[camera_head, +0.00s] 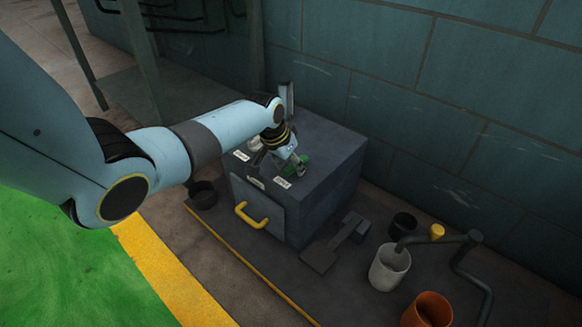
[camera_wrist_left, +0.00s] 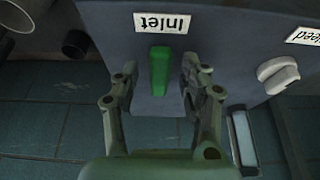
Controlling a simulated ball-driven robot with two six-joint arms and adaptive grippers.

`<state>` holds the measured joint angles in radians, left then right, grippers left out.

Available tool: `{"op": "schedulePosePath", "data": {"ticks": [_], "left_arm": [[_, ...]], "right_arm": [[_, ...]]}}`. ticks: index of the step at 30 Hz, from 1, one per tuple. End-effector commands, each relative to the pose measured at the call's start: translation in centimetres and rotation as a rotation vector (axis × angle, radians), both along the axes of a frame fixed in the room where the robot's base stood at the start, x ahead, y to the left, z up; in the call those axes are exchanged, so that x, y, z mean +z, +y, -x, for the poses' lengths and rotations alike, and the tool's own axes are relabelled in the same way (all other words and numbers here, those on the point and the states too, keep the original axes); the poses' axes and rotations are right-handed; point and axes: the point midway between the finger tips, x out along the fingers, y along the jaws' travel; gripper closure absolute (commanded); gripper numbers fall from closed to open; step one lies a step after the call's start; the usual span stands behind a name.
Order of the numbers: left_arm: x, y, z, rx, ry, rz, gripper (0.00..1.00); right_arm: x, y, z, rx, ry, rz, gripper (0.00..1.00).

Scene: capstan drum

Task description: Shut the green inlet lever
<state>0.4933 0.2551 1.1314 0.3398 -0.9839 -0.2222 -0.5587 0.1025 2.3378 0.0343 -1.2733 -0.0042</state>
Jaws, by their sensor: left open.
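The green inlet lever (camera_wrist_left: 159,70) stands out in the left wrist view, below the upside-down "Inlet" label (camera_wrist_left: 162,23), its long side running up and down the picture. My left gripper (camera_wrist_left: 160,64) is open, with one finger on each side of the lever and a visible gap to both. In the head view my left gripper (camera_head: 290,164) is over the top of the dark box (camera_head: 330,150) and partly covers the green lever (camera_head: 303,160). I cannot tell how high the fingertips are above the surface. My right gripper is not in view.
A pale knob (camera_wrist_left: 278,74) sits by the "Bleed" label (camera_wrist_left: 303,36). The box front has a yellow handle (camera_head: 252,216). A white cup (camera_head: 389,268), an orange pot (camera_head: 430,310) and a bent pipe (camera_head: 470,265) stand at the right. A wall (camera_head: 450,100) rises behind.

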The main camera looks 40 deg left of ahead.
Motion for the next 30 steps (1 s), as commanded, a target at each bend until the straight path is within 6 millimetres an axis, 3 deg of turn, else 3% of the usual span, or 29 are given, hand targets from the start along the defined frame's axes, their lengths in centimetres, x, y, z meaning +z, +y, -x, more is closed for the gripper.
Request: {"op": "schedulePosePath", "data": {"ticks": [7, 17, 30], "left_arm": [[0.08, -0.02, -0.08, 0.0, -0.001, 0.0, 0.57], [0.05, -0.01, -0.04, 0.0, -0.001, 0.0, 1.0], [0.08, -0.08, -0.03, 0.007, 0.0, 0.001, 1.0]], "right_arm": [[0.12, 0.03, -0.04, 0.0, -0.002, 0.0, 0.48], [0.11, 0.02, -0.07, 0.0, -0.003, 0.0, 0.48], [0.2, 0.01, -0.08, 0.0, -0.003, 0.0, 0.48]]}}
